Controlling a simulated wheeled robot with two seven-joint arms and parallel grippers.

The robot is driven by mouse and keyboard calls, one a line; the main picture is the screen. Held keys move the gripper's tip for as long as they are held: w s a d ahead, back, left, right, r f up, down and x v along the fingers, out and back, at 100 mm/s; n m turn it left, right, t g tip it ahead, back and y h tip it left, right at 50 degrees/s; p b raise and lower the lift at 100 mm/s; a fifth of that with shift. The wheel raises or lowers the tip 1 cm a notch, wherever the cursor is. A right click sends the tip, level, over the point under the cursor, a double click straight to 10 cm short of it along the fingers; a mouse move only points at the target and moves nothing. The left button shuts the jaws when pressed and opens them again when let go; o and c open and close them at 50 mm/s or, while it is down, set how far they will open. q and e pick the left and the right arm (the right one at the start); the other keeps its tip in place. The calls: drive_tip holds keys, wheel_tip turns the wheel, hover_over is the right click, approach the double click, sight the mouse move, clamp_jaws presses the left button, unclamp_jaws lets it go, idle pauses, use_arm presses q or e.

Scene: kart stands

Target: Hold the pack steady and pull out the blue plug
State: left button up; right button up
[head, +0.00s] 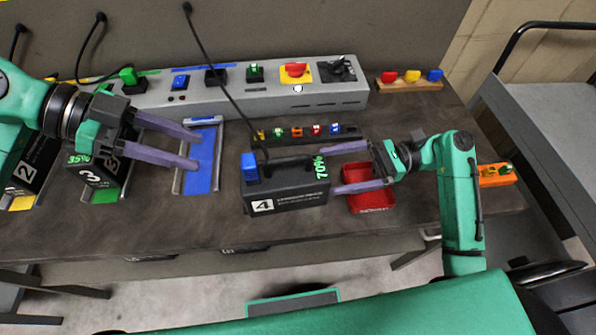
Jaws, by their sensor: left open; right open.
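The dark pack marked 4 and 70% (287,199) stands on the table in the middle of the head view. My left gripper (198,152) is open and empty, left of the blue plug and above an empty blue bay (203,160).
Packs marked 3 (98,178) and 2 (30,175) stand at the left. A grey charger console (330,98) with several plugs runs along the back. A red tray (371,203) lies right of the pack, under my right gripper. A rack of small coloured plugs (345,131) lies behind the pack.

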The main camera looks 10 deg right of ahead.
drive_tip(key=a, duration=0.9)
drive_tip(key=shift+s+a, duration=0.15)
drive_tip(key=shift+a, duration=0.1)
clamp_jaws()
use_arm(q)
drive_tip(key=o, duration=0.4)
drive_tip(key=shift+o, duration=0.2)
drive_tip(key=m+y, duration=0.6)
drive_tip(key=m, duration=2.9)
approach(247, 161)
drive_tip(key=shift+t, duration=0.4)
drive_tip(key=x, duration=1)
drive_tip(key=shift+s+d+f, duration=0.1)
drive_tip(key=shift+s+f, duration=0.2)
drive_tip(key=shift+f, duration=0.05)
